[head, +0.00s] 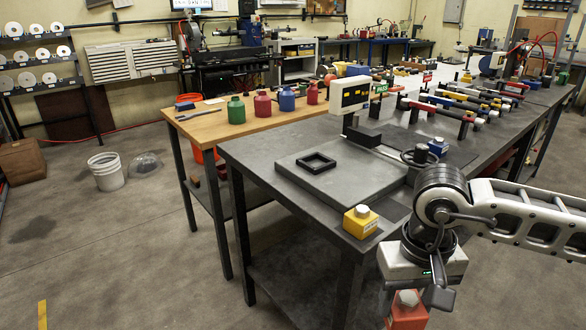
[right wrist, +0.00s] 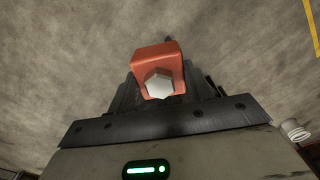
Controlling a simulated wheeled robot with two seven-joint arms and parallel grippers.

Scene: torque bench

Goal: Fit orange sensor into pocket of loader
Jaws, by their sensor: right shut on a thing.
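The orange sensor (head: 407,312), a reddish-orange block with a pale hexagonal top, is held by my right gripper (head: 415,296) at the lower right of the head view. In the right wrist view the sensor (right wrist: 157,62) sits between the fingers, hex top facing the camera. It is in front of the bench's near edge, over the floor. The loader (head: 345,181) is a grey plate on the dark bench with a black square frame forming the pocket (head: 305,163); nothing shows inside it. My left gripper is not in view.
A yellow block with a hex top (head: 360,221) stands at the bench's near corner. A blue one (head: 437,147) stands farther back. A display box (head: 350,94) rises behind the loader. Several torque tools (head: 450,104) lie at the back right.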

